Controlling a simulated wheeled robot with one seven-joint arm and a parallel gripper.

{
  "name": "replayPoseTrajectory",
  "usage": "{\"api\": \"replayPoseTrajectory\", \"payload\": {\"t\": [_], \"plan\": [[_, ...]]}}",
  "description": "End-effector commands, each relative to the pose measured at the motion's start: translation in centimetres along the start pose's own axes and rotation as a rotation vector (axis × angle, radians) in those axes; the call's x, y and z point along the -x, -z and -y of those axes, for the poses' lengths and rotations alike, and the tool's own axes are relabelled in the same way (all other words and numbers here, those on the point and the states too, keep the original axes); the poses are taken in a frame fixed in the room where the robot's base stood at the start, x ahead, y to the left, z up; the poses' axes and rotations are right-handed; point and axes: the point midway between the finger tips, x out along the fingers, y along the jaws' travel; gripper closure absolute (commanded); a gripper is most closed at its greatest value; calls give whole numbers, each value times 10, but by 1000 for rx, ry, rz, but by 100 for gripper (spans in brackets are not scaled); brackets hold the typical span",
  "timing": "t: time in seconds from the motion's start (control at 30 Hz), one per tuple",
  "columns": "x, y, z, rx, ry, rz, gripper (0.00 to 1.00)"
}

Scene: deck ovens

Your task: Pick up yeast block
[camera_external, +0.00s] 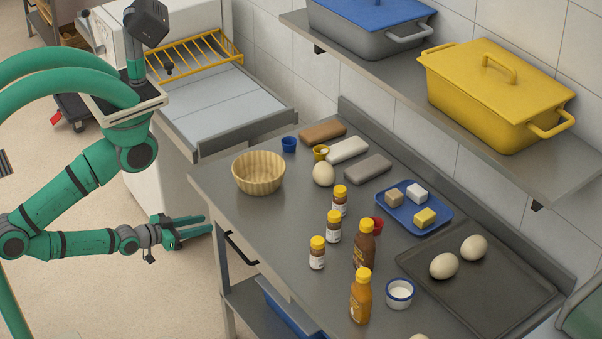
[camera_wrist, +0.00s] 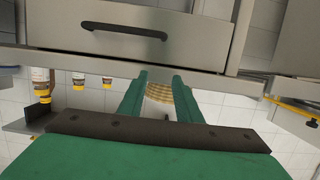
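On the blue tray (camera_external: 432,227) at the right of the steel table lie a beige-tan block (camera_external: 394,198), a white block (camera_external: 417,193) and a yellow block (camera_external: 424,218). The tan one looks most like a yeast block, but no label shows. My gripper (camera_external: 208,224) is left of the table, beside its left edge and far from the tray. Its two green fingers are apart with nothing between them; they also show apart in the wrist view (camera_wrist: 161,76). The tray and blocks cannot be made out in the wrist view.
A wicker basket (camera_external: 259,173) stands near the table's left end. Several capped bottles, such as the brown one (camera_external: 364,246), stand in front of the tray. A dark baking tray (camera_external: 480,290) holds dough balls at the right. A shelf (camera_external: 480,125) with lidded bins overhangs the back.

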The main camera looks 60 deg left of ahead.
Motion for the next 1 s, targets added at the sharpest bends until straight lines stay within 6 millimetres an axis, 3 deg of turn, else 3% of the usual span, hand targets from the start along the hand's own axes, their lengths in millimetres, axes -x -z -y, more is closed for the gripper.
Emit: {"api": "replayPoseTrajectory", "payload": {"t": [0.33,0.4,0.73,0.87,1.0], "plan": [[0,0,0,0,0,0,69],[0,0,0,0,0,0,54],[-2,-6,-3,-3,-2,7,54],[-16,-40,-22,-26,-21,52,54],[-44,-104,-71,-89,-81,140,54]]}}
